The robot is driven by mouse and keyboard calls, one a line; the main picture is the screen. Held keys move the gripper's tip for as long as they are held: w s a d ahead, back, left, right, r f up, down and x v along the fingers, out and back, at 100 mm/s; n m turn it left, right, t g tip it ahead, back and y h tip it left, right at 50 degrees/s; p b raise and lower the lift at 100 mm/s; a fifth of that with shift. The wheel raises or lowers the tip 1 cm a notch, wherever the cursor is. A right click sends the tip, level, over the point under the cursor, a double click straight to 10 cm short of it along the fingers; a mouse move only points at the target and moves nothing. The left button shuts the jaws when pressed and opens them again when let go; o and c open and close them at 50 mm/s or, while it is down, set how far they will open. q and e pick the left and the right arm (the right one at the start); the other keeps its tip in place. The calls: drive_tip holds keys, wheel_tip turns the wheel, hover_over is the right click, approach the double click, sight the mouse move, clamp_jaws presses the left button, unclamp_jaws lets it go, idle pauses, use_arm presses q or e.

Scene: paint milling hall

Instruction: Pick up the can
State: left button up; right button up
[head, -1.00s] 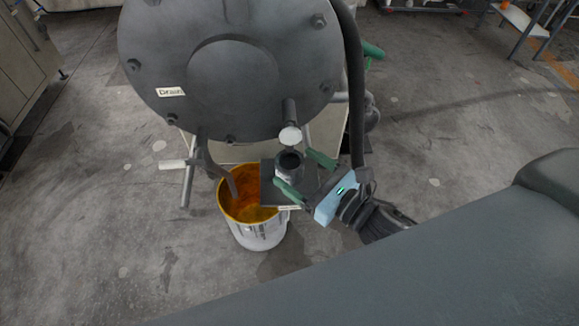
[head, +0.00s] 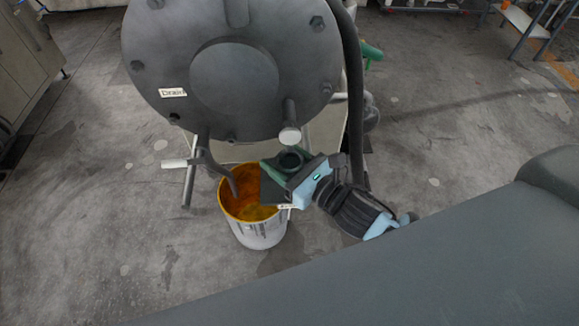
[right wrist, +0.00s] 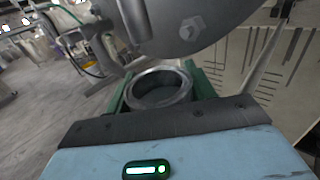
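The can (head: 290,161) is small, dark and open-topped. In the right wrist view the can's round grey rim (right wrist: 160,88) fills the space between the fingers (right wrist: 160,95), with no clear gap. My left gripper is not in view.
A large grey drum (head: 235,80) with a "Drain" label hangs over the can, and a short round-ended rod (head: 289,135) juts just above it. A black hose (head: 355,90) runs at right.

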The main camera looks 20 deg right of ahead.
drive_tip(key=c, duration=0.5)
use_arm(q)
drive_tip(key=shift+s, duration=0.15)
use_arm(e)
drive_tip(key=shift+r, duration=0.15)
drive_tip(key=shift+r, duration=0.15)
drive_tip(key=shift+v, duration=0.95)
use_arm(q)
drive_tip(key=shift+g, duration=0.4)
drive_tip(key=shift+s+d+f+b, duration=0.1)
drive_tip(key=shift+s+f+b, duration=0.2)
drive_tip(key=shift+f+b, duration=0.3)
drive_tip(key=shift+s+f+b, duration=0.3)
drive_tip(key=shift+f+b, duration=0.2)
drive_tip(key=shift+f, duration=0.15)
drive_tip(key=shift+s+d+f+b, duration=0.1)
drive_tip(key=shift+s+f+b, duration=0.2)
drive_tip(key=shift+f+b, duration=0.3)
use_arm(e)
drive_tip(key=shift+v, duration=8)
drive_tip(key=shift+s, duration=0.1)
